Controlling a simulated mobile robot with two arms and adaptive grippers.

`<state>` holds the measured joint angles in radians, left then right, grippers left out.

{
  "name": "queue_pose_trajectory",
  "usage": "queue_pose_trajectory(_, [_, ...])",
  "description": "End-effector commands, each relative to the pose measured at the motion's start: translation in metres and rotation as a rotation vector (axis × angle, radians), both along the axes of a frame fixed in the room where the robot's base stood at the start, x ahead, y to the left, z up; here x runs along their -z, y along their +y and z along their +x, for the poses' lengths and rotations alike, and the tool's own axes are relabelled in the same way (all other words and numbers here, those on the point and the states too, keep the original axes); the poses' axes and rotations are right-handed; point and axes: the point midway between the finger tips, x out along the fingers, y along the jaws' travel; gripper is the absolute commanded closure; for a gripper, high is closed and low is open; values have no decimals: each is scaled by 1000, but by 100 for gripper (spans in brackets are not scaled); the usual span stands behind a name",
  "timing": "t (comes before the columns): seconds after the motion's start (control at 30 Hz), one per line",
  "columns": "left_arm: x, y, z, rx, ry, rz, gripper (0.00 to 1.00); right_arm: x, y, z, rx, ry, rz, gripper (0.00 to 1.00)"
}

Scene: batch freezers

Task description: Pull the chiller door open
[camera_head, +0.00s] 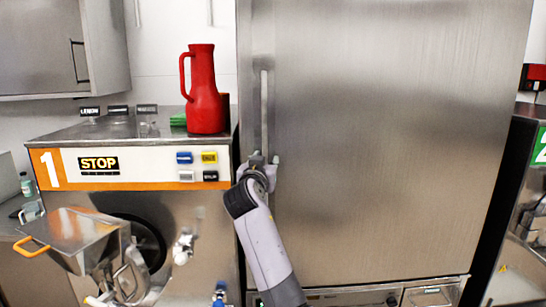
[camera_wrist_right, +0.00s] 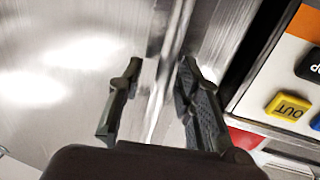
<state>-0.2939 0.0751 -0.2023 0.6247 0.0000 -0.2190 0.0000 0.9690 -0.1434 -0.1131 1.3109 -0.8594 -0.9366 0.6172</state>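The chiller door (camera_head: 400,130) is a large brushed-steel panel and looks shut. Its handle (camera_head: 264,100) is a slim vertical steel bar near the door's left edge. My right gripper (camera_head: 262,160) is at the lower part of the handle in the head view. In the right wrist view its two dark fingers (camera_wrist_right: 160,72) are spread apart. The steel handle bar (camera_wrist_right: 165,70) runs between them, with a gap showing at the left finger. Whether the right finger touches the bar is unclear. My left gripper is not in view.
Left of the chiller stands a batch freezer (camera_head: 120,183) marked 1, with buttons and a STOP label. A red jug (camera_head: 205,95) stands on top of it. A yellow OUT button (camera_wrist_right: 288,106) is close to my right gripper. Another machine (camera_head: 525,210) stands at the right.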

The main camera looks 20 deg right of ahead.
Motion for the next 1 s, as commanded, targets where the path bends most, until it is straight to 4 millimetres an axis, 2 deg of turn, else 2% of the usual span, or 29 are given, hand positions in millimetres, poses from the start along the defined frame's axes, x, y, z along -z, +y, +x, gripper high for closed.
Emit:
queue_pose_trajectory(0.1, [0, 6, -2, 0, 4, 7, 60, 0, 4, -1, 0, 0, 0, 68])
queue_pose_trajectory(0.47, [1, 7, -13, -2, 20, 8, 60, 0, 4, -1, 2, 0, 0, 68])
queue_pose_trajectory(0.93, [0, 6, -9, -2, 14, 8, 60, 0, 4, -1, 3, 0, 0, 100])
queue_pose_trajectory(1.0, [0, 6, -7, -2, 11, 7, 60, 0, 4, -1, 3, 0, 0, 100])
